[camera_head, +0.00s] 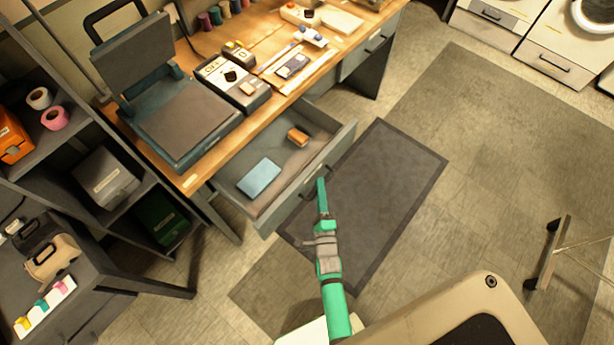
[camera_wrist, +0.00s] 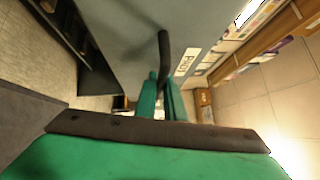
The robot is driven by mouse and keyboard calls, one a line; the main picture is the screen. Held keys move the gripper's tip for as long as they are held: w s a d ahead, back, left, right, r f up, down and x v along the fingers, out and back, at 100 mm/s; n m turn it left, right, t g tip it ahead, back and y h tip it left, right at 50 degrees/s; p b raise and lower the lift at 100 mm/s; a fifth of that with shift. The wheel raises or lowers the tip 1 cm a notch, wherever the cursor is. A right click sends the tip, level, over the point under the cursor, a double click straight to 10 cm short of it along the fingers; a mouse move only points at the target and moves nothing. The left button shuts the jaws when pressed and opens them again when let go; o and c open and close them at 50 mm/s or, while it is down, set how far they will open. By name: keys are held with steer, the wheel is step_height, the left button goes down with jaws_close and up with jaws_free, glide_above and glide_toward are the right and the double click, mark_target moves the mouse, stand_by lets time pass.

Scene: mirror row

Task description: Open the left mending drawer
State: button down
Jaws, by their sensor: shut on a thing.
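The left mending drawer (camera_head: 275,208) is grey and stands pulled out from under the wooden workbench. It holds a light blue box (camera_head: 259,177) and a small brown block (camera_head: 298,137). My green gripper (camera_head: 320,185) is at the middle of the drawer's front. In the wrist view the grey drawer front (camera_wrist: 125,40) fills the middle, with a dark bar handle (camera_wrist: 164,50). My gripper's fingers (camera_wrist: 160,98) are shut on the lower end of this handle. A small white label (camera_wrist: 187,62) sits beside it.
A second, closed drawer (camera_head: 370,50) is at the bench's right end. A dark press (camera_head: 180,115) stands on the bench (camera_head: 205,165). A dark shelf (camera_head: 115,220) is at the left. A grey mat (camera_head: 375,200) lies on open floor to the right.

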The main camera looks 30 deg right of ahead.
steer(key=shift+s+d, duration=0.3)
steer(key=shift+s, duration=0.45)
steer(key=shift+s+d, duration=0.3)
steer(key=shift+s, duration=0.45)
steer(key=c, duration=2.1)
jaws_free()
steer(key=v, duration=1)
steer(key=shift+s, duration=0.3)
steer(key=shift+a, duration=0.1)
steer(key=shift+s, duration=0.15)
steer(key=s+a+r+n+g+y, duration=0.1)
steer(key=s+a+r+n+y, duration=0.1)
steer(key=s+a+r+n, duration=0.2)
steer(key=s+a+r+n+g+y, duration=0.1)
steer(key=s+a+r+n, duration=0.3)
steer(key=a+r+n, duration=0.4)
steer(key=s+a+r+n+y, duration=0.4)
steer(key=a+r+n, duration=0.3)
steer(key=n, duration=0.4)
steer(key=shift+a+r+n+g, duration=0.1)
steer(key=shift+a+n+g, duration=0.3)
steer(key=shift+a, duration=0.35)
